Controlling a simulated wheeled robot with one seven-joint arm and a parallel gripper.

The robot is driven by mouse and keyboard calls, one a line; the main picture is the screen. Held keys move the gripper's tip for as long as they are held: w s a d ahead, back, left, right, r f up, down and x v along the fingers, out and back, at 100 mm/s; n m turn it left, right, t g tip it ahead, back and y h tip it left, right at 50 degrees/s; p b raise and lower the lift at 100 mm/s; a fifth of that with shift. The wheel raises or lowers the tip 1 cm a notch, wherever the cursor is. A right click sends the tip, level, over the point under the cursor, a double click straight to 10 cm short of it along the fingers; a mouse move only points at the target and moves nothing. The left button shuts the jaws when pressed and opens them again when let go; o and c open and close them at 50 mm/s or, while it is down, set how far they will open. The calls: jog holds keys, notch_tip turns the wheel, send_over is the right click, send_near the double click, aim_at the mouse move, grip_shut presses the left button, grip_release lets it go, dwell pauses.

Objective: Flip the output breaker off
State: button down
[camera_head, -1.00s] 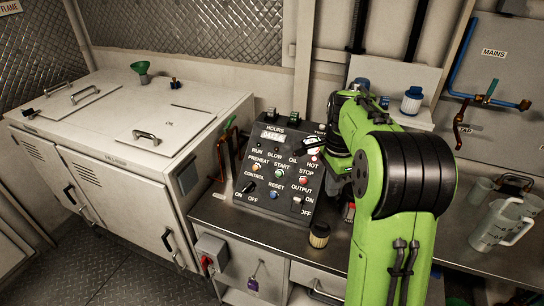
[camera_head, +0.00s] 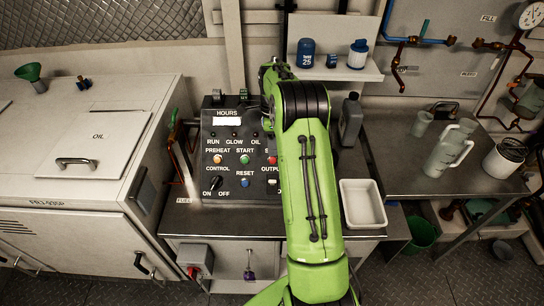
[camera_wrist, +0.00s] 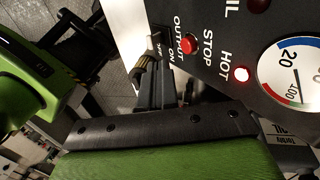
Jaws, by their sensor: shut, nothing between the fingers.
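The grey control panel (camera_head: 232,192) stands on the bench with its dials, lamps and buttons facing me. In the head view its right side, with part of the OUTPUT label, is hidden behind my green arm. The output breaker (camera_wrist: 157,41) shows small beside the OUTPUT and ON lettering in the wrist view, near the red STOP button (camera_wrist: 188,44). I cannot tell its lever position. My gripper (camera_wrist: 164,84) is shut and empty, its dark fingers pointing toward the breaker area. I cannot tell whether they touch it. The head view hides the fingers behind the arm.
A white tray (camera_head: 347,213) lies on the bench right of my arm, with a grey bottle (camera_head: 351,120) behind it. A shelf (camera_head: 335,73) above holds blue containers. Jugs stand on the right-hand table (camera_head: 405,160). The white-topped cabinet (camera_head: 140,100) is at left.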

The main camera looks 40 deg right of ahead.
aim_at(273, 182)
jog(key=x, duration=0.8)
jog(key=shift+s+f, duration=0.15)
jog(key=shift+f, duration=0.1)
jog(key=shift+s+a+t+h+b, duration=0.25)
jog(key=shift+s+t+h+b, duration=0.2)
jog(key=shift+b, duration=1.05)
jog(key=t+h+b, duration=0.1)
jog(key=b, duration=0.2)
jog(key=s+a+f+t+b, duration=0.1)
jog(key=b, duration=0.3)
jog(key=t+h+b, duration=0.1)
jog(key=t+b, duration=0.1)
jog(key=b, duration=0.2)
jog(key=shift+s+a+f+h, duration=0.25)
jog(key=shift+s+a+h, duration=0.05)
jog(key=shift+s+h, duration=0.1)
jog(key=shift+s+a+r+p, duration=0.15)
jog(key=shift+r+p, duration=0.2)
jog(key=shift+r, duration=0.3)
jog(key=shift+w+d+f, duration=0.2)
jog(key=shift+w+d, duration=0.45)
jog(key=shift+w, duration=0.15)
jog(key=shift+r, duration=0.1)
